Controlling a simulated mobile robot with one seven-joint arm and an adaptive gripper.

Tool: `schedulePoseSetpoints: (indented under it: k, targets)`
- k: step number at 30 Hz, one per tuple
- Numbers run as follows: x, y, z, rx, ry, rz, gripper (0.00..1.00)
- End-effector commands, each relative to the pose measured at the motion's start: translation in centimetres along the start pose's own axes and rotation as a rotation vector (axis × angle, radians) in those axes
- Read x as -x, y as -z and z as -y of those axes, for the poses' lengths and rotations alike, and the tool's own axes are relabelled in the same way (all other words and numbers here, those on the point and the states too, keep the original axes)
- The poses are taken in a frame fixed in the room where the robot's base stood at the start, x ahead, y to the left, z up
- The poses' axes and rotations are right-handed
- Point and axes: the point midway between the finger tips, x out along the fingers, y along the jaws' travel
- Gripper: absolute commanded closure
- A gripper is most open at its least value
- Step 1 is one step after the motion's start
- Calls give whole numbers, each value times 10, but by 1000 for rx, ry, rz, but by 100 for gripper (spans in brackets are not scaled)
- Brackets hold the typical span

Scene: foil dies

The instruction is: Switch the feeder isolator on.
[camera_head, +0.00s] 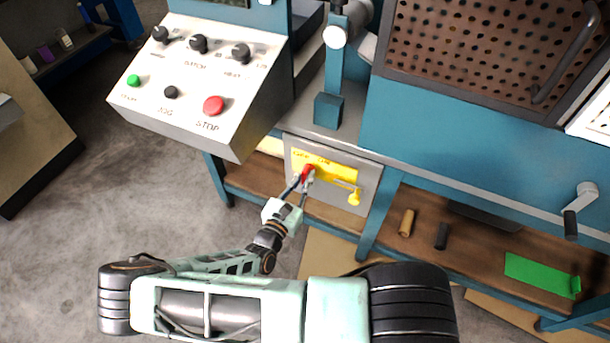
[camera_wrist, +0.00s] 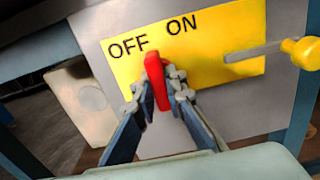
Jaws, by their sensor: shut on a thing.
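The feeder isolator (camera_head: 368,178) is a grey panel low on the front of the blue machine. It carries a yellow plate (camera_wrist: 225,45) marked OFF on the left and ON on the right. A red handle (camera_wrist: 155,80) stands on the plate, also seen in the head view (camera_head: 307,172). Its upper end lies just below the gap between the two words, near the last letter of OFF. My gripper (camera_wrist: 156,97) is shut on the red handle, one finger on each side; it also shows in the head view (camera_head: 304,182). The handle's lower part is partly hidden by the fingers.
A yellow knob (camera_wrist: 302,52) on a metal rod is right of the handle. The sloped control box (camera_head: 190,85) with knobs and a red STOP button overhangs at upper left. A wooden shelf (camera_head: 470,252) with small parts lies at lower right.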

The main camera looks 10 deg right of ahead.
Motion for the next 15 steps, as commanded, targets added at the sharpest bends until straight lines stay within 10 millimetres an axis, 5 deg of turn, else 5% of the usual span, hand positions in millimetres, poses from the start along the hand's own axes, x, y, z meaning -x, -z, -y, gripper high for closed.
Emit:
schedulePoseSetpoints:
  k: [8,9,15]
  targets:
    - [0,0,0,-5,0,2,100]
    - [0,0,0,-4,0,2,88]
    - [0,0,0,-3,0,1,71]
